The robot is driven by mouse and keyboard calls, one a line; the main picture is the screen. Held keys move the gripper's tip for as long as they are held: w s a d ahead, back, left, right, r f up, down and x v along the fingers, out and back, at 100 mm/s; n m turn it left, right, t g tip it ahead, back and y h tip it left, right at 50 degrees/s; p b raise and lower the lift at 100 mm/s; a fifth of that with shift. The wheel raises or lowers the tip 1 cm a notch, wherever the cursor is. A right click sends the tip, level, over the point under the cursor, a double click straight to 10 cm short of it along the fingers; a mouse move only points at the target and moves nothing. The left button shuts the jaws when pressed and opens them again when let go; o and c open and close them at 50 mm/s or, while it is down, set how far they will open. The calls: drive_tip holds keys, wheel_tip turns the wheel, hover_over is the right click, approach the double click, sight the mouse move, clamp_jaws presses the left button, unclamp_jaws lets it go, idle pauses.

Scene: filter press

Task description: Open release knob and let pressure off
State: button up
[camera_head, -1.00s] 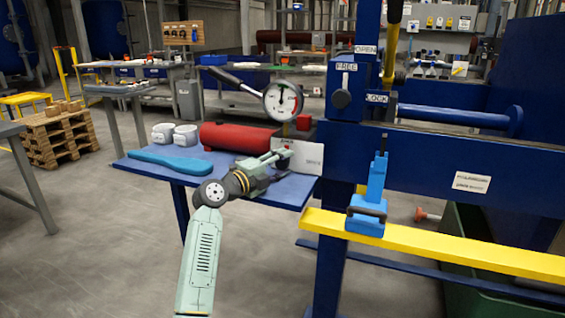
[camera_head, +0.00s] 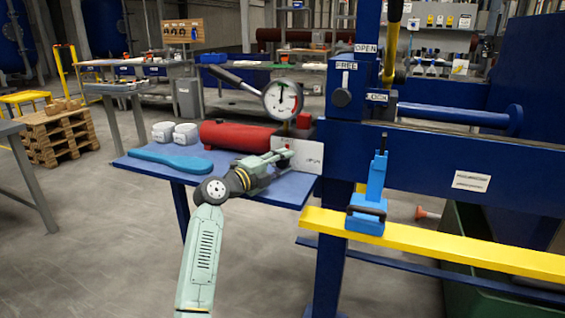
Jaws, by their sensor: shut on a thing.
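My gripper (camera_head: 281,158) reaches in from the lower left, over the blue side shelf, to the front of a white plate (camera_head: 308,158) beside the press frame. It is shut on the release knob (camera_head: 288,147), of which only a small red part shows at the fingertips; the fingers hide the rest. A round white pressure gauge (camera_head: 281,99) stands above and behind the gripper. Its dark needle points roughly upward; the reading is too small to tell. A red cylinder (camera_head: 235,136) lies behind my gripper.
The blue shelf (camera_head: 205,172) also holds two white cups (camera_head: 185,133) and a flat blue item (camera_head: 170,159). To the right are a FREE/LOCK lever (camera_head: 342,97), a blue clamp-like tool (camera_head: 371,200) and a yellow rail (camera_head: 470,248).

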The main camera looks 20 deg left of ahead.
drive_tip(key=shift+r+m+g+p, duration=0.2)
drive_tip(key=shift+m+p, duration=0.15)
drive_tip(key=shift+m, duration=0.25)
drive_tip(key=shift+r+m+g+p, duration=0.1)
drive_tip(key=shift+m+g+p, duration=0.1)
drive_tip(key=shift+m+p, duration=0.3)
drive_tip(key=shift+f+m+y, duration=0.3)
drive_tip(key=shift+m+y, duration=0.1)
drive_tip(key=shift+m, duration=0.3)
drive_tip(key=o, duration=0.9)
drive_tip(key=v, duration=1.2)
drive_tip(key=shift+r, duration=0.2)
